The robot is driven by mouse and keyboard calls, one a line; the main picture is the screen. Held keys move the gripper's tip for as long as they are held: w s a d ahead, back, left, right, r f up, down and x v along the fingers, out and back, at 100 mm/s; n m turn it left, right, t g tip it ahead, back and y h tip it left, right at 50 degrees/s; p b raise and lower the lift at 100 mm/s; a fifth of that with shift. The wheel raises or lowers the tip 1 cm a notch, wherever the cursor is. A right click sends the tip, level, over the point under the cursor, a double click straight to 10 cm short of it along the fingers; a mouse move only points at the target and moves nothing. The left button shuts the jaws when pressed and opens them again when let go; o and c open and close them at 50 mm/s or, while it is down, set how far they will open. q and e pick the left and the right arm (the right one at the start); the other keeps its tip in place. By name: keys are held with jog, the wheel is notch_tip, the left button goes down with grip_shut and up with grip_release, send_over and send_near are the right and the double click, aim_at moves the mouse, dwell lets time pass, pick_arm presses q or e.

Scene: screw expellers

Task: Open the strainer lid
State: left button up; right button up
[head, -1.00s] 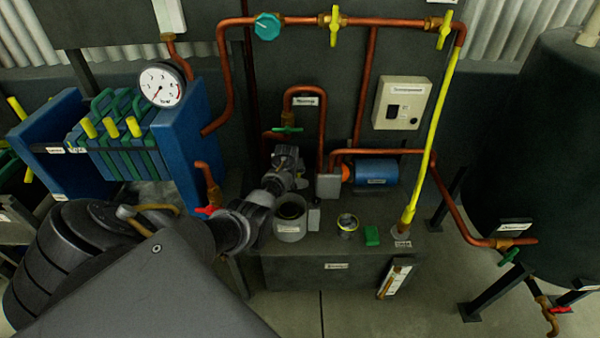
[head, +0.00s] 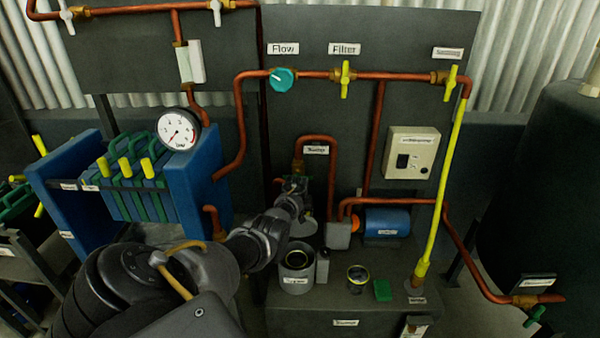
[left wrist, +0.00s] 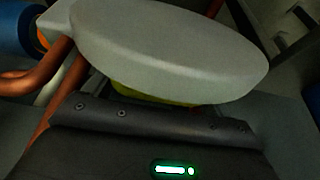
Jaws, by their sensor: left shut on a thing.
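The strainer appears to be the grey labelled cylinder (head: 296,270) on the dark tank top in the head view. Its top is open and dark inside. My left gripper (head: 295,190) is behind and above it, shut on a pale grey rounded disc, which looks like the lid. The disc (left wrist: 165,45) fills the upper left wrist view, with a yellow-green part (left wrist: 150,96) below it. In the head view, a grey piece (head: 304,229) shows below the gripper, apart from the cylinder. The fingertips are mostly hidden. My right gripper is out of view.
A small grey block (head: 323,267), a small can (head: 357,278) and a green block (head: 382,290) stand right of the cylinder. A copper pipe (head: 334,175) and blue motor (head: 388,221) are close behind. The blue filter press (head: 190,175) stands left.

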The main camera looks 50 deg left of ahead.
pick_arm(q)
jog(key=shift+d, duration=0.1)
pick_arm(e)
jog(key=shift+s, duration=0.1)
pick_arm(q)
jog(key=o, duration=1)
jog(key=shift+w, duration=0.1)
jog(key=shift+o, duration=0.5)
jog(key=shift+w+f, duration=0.1)
jog(key=shift+f, duration=0.1)
jog(key=shift+s+r+p, duration=0.2)
jog(key=shift+r+p, duration=0.15)
jog(key=shift+r, duration=0.15)
jog(key=shift+p+v, duration=0.9)
jog(key=shift+v, duration=0.25)
jog(key=p+v, duration=0.1)
jog(key=v, duration=0.6)
jog(key=shift+r, duration=0.2)
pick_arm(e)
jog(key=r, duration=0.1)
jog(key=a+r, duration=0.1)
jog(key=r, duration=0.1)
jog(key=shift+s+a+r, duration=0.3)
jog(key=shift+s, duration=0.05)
pick_arm(q)
jog(key=shift+d, duration=0.15)
